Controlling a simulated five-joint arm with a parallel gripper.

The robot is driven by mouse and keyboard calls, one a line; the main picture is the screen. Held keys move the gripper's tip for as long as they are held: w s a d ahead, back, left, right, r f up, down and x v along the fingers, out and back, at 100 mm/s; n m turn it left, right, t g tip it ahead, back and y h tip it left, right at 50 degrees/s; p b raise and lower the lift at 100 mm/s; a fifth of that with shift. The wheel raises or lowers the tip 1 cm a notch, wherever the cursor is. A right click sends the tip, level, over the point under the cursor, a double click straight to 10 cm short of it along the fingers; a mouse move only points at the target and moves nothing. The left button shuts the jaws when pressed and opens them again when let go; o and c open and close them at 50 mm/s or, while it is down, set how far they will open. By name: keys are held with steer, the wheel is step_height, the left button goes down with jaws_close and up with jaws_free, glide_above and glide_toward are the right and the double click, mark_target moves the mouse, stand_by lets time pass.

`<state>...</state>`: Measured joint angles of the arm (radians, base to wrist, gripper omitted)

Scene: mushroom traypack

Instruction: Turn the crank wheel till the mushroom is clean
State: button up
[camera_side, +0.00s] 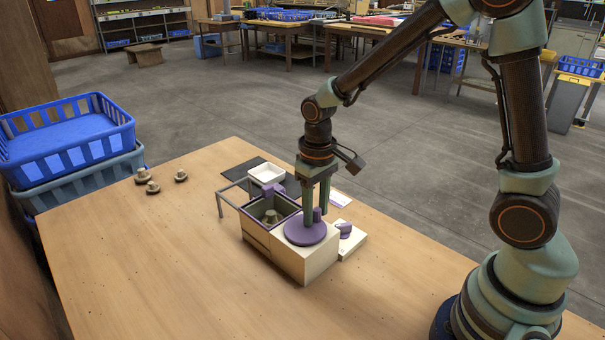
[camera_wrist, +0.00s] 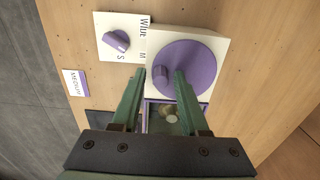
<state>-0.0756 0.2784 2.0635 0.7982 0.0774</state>
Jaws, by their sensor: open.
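The purple crank wheel (camera_side: 305,232) lies flat on top of a cream box; it also shows in the wrist view (camera_wrist: 204,66). Its upright purple peg (camera_wrist: 160,80) stands near the rim. My gripper (camera_side: 315,218) points down over the wheel, its open fingers on either side of the peg; the wrist view shows the fingertips (camera_wrist: 159,73) with gaps beside the peg. A brownish mushroom (camera_side: 270,216) sits in the purple-rimmed basin (camera_side: 254,226) beside the wheel. In the wrist view the mushroom (camera_wrist: 172,115) is partly visible between my fingers. I cannot judge how clean it is.
A dial knob (camera_wrist: 117,41) sits on a white lettered panel beside the box. Three mushrooms (camera_side: 153,187) and stacked blue crates (camera_side: 75,157) are left. The front table is clear.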

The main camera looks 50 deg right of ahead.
steer(key=shift+s, duration=0.1)
steer(key=shift+r, duration=2.25)
steer(key=shift+r, duration=0.3)
steer(key=s+d+r+t, duration=0.2)
steer(key=s+r+t, duration=0.3)
steer(key=s+r, duration=0.3)
step_height(320, 180, up, 2)
steer(key=shift+d+r+t, duration=0.1)
steer(key=shift+d+t, duration=0.2)
steer(key=shift+d, duration=0.1)
